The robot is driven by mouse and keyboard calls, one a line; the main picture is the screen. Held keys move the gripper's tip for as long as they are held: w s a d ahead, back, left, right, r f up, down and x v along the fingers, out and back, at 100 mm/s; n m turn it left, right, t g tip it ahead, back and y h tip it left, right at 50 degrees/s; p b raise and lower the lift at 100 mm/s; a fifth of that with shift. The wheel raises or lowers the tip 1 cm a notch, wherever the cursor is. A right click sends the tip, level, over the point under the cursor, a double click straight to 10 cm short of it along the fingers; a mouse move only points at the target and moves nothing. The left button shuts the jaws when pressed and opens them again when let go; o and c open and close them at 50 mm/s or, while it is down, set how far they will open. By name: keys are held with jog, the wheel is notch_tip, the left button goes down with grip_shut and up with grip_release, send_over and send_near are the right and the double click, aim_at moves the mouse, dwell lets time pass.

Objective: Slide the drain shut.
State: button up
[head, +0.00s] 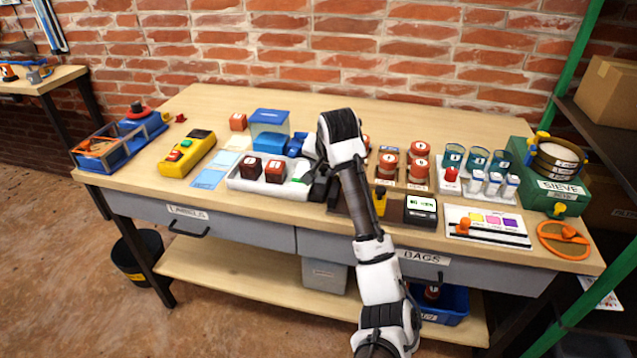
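I cannot make out a part that is clearly the drain. A blue clear-sided box (269,122) stands near the middle of the bench, with blue parts (296,144) at its front right, partly behind my arm. My gripper (314,182) points down at the right end of a white tray (240,184) holding two dark red numbered cubes (275,171). A small green piece (303,178) shows beside the fingers. My arm hides part of this area, and the fingers are too small and dark to tell whether they are open or shut.
A yellow control box (187,154) and blue trays lie left. Right of my arm stand red numbered cylinders (387,165), a black display (420,209), blue cups (453,157) and a green sieve unit (545,180). The bench's back strip (350,100) is mostly clear.

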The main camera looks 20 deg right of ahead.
aim_at(324, 169)
jog(key=shift+r, duration=0.1)
notch_tip(324, 169, up, 7)
jog(key=p, duration=0.7)
